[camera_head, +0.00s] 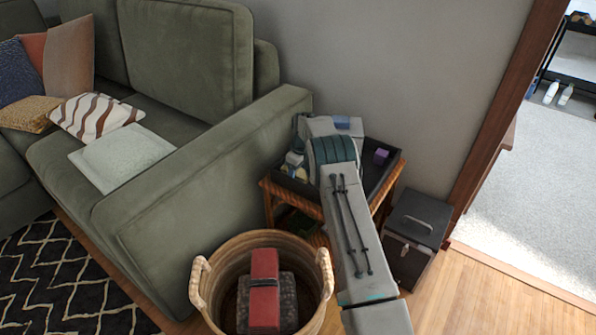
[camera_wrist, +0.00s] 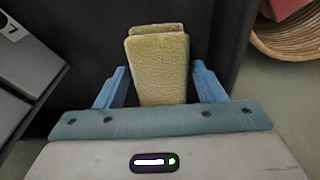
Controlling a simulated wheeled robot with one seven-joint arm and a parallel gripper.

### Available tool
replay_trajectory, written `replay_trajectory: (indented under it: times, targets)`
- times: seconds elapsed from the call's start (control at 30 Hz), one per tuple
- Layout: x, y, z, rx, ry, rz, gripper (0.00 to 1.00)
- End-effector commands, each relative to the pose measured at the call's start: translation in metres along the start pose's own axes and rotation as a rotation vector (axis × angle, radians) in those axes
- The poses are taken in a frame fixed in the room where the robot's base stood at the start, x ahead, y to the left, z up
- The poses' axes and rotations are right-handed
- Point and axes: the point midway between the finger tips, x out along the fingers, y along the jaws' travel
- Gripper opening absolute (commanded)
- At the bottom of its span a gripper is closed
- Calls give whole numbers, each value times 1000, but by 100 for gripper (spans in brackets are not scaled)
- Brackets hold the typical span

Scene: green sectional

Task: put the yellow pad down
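The yellow pad (camera_wrist: 158,70) is between the two blue fingers of my gripper (camera_wrist: 160,82) in the wrist view. Narrow gaps show between the pad and the fingers, so the gripper looks open around it. Behind the pad is the black floor of a tray. In the camera on my body, a small yellow patch of the pad (camera_head: 288,170) shows at the left side of the black tray (camera_head: 394,166), beside my gripper (camera_head: 295,160). My arm hides much of the tray, and the pad's contact with the tray is not clear.
The tray sits on a wooden side table (camera_head: 270,190) beside the green sofa (camera_head: 215,165). A purple block (camera_head: 381,156) is in the tray's right part. A wicker basket (camera_head: 205,283) holding a red item (camera_head: 264,285) stands in front. A dark box (camera_head: 412,232) stands right.

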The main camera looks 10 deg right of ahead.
Motion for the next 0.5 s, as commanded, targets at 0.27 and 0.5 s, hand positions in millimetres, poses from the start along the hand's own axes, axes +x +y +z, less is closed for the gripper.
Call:
replay_trajectory:
  times: [0.27,0.5]
  targets:
    - [-15,1,-1,0,1,2,63]
    - [-67,1,-1,1,2,3,63]
